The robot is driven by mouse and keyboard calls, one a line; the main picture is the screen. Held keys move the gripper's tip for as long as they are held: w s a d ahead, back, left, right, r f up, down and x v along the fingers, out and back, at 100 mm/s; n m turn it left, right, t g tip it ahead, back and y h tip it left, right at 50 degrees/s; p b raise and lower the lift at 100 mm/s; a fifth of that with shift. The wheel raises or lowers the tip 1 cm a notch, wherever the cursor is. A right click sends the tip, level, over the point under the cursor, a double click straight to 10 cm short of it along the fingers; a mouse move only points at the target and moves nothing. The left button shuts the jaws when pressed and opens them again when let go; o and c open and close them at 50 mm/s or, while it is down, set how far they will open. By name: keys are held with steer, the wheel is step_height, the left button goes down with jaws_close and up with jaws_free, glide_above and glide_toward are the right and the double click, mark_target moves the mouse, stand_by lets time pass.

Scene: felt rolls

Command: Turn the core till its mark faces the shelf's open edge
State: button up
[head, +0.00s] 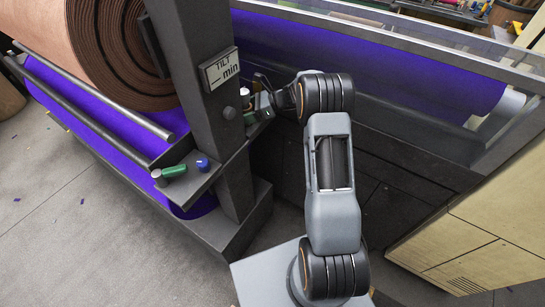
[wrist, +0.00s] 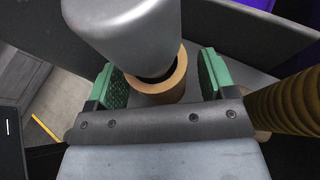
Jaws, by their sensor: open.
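In the wrist view a tan cardboard-coloured core (wrist: 179,88) with a dark round hole stands between the green pads of my gripper (wrist: 162,78). The gripper is open, with a pad on each side and a gap visible on both sides of the core. A large silver cylinder (wrist: 125,30) covers the core's upper left part. I see no mark on the part of the core that shows. In the head view my gripper (head: 262,95) is beside the dark post, at a small shelf (head: 258,129). The core is not clear there.
A ribbed brown cylinder (wrist: 285,105) stands close to the right pad. In the head view, a dark post (head: 210,110) with a tilt sign (head: 220,68) is left of my gripper. Another ledge (head: 205,178) holds small green, blue and grey items. Large felt rolls fill the left and back.

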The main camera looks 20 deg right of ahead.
steer(key=m+t, duration=0.1)
steer(key=m+t+h, duration=0.1)
steer(key=m+t+h+b, duration=0.1)
steer(key=t, duration=0.1)
steer(key=shift+s+a+f+m, duration=0.15)
steer(key=shift+s+m, duration=0.1)
steer(key=shift+m, duration=0.15)
steer(key=b+v, duration=0.1)
steer(key=v, duration=1.3)
steer(key=s+a+n+g+h+b, duration=0.1)
steer(key=s+a+n+g+h, duration=0.3)
steer(key=s+a+n, duration=0.55)
steer(key=s+a+n+g+h+b, duration=0.1)
steer(key=s+n+h, duration=0.4)
steer(key=s+n, duration=0.6)
steer(key=shift+s+a+n, duration=0.25)
steer(key=shift+s+n, duration=0.1)
steer(key=shift+n, duration=0.9)
steer(key=shift+d, duration=0.1)
